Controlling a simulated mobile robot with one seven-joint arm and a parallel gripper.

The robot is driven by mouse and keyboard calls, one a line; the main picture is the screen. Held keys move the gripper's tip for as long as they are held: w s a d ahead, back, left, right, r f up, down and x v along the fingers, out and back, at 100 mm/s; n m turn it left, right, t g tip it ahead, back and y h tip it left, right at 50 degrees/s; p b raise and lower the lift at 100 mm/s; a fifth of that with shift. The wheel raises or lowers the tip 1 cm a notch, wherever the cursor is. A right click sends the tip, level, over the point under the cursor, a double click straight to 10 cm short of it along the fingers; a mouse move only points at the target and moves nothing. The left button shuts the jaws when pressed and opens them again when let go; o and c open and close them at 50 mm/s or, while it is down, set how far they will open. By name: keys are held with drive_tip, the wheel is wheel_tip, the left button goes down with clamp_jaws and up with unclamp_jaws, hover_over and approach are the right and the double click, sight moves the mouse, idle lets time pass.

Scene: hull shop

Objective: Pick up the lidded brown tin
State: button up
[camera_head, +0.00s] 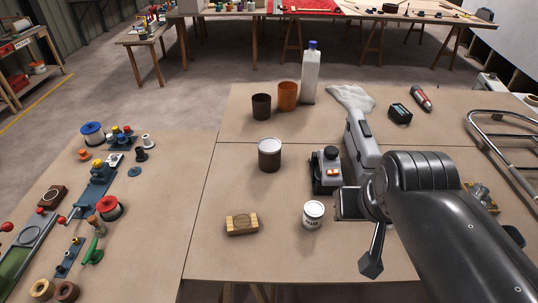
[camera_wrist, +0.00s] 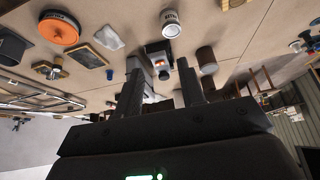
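The lidded brown tin (camera_head: 269,158) stands upright on the right-hand table, with a pale lid on top. In the wrist view the brown tin (camera_wrist: 207,62) is right of the same device. My gripper (camera_wrist: 160,72) shows there with its two fingers spread and nothing held between them. It is apart from the tin. In the head view my arm comes in from the lower right, over the table and right of the tin; the fingertips are hard to make out there.
A white can (camera_head: 313,215) and a wooden block (camera_head: 242,224) stand nearer. An open dark brown cup (camera_head: 261,107), an orange cup (camera_head: 287,96) and a white bottle (camera_head: 311,75) stand behind. The table around the tin is clear on its left.

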idle(0.3)
drive_tip(key=o, duration=1.4)
